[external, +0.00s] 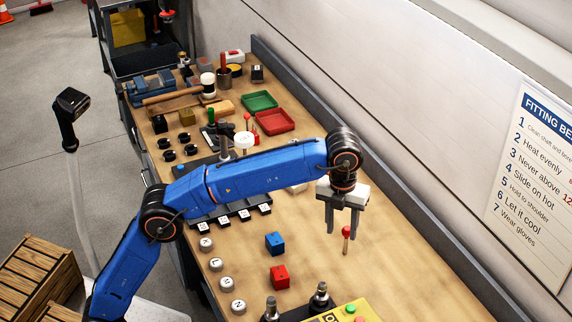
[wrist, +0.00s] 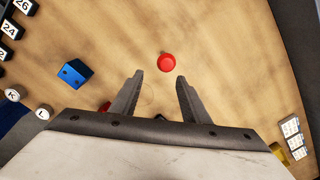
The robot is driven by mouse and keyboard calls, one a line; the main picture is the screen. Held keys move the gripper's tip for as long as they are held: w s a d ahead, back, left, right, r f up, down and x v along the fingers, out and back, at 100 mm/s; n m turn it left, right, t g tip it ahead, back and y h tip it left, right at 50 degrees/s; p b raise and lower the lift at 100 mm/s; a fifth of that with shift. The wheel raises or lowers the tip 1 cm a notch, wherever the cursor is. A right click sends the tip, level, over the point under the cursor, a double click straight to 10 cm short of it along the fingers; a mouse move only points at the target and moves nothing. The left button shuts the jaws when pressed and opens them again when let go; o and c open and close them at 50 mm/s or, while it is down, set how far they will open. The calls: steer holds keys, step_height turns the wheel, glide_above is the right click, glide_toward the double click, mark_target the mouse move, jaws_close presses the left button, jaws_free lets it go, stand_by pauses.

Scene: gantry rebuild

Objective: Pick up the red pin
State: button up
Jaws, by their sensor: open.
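The red pin (external: 346,233) stands upright on the wooden bench, a round red head on a thin stem. In the wrist view the red pin (wrist: 167,62) shows from above, just beyond the fingertips and a little to the right of the middle. My gripper (external: 344,226) points down beside the pin with its two fingers spread and nothing held. In the wrist view my gripper (wrist: 160,76) is open, with the pin ahead of the gap between the fingers. The pin's stem is mostly hidden under its head there.
A blue block (external: 275,243) and a red block (external: 279,276) sit left of the pin. Round lettered caps (external: 216,264) line the bench's left side. A yellow box (external: 345,312) stands at the front. The bench (external: 410,275) is clear to the pin's right.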

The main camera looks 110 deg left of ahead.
mark_target(346, 238)
steer(key=shift+w+a+f+m+g, duration=0.15)
steer(key=shift+w+a+f+m, duration=0.2)
steer(key=shift+a, duration=0.25)
steer(key=shift+w+a+f+m+g, duration=0.2)
steer(key=shift+a+f+m, duration=0.2)
steer(key=shift+a, duration=0.2)
steer(key=shift+f, duration=3.65)
steer(key=c, duration=1.1)
